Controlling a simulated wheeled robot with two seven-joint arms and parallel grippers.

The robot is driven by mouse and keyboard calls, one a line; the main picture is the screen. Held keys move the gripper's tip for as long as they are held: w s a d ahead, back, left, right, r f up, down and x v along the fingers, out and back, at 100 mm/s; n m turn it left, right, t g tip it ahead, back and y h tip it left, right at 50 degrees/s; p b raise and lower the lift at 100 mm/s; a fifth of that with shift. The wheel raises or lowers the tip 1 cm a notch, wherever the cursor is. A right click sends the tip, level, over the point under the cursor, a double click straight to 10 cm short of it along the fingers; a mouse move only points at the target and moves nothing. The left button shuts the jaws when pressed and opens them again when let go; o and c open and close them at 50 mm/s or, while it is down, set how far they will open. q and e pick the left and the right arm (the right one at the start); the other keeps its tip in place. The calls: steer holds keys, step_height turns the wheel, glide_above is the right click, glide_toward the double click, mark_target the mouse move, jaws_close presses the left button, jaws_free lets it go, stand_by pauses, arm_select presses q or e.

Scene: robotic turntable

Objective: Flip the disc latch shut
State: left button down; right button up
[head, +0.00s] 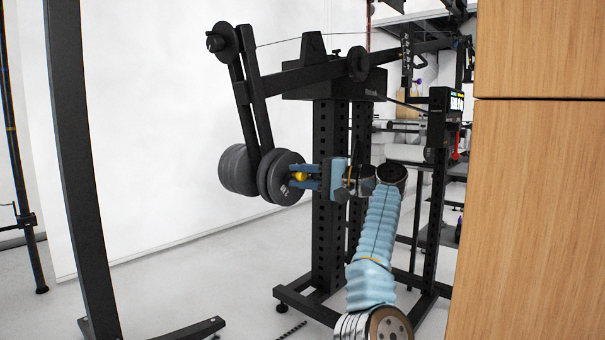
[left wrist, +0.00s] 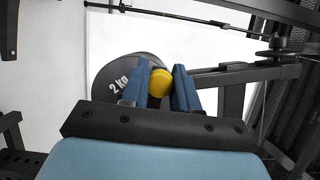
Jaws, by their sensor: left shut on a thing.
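A yellow latch knob (head: 299,176) sits at the face of the dark weight discs (head: 284,190), which hang at the lower end of a black swing arm. My left gripper (head: 304,176) reaches the discs from the right, its blue fingers on either side of the knob. In the left wrist view the knob (left wrist: 161,82) is between the two fingers (left wrist: 162,88), and the gripper is shut on it. Behind it is a disc marked 2 kg (left wrist: 112,72). The latch's exact position is hidden by the fingers. My right gripper is not in view.
A black machine frame (head: 330,200) stands behind my left arm. A black upright post (head: 75,150) stands at the left. A wooden panel (head: 540,200) fills the right side. The floor left of the discs is mostly clear.

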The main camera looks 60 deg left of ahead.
arm_select(q)
steer(key=shift+f, duration=0.45)
steer(key=shift+d+f+n, duration=0.1)
steer(key=shift+n, duration=0.2)
steer(key=c, duration=0.9)
jaws_free()
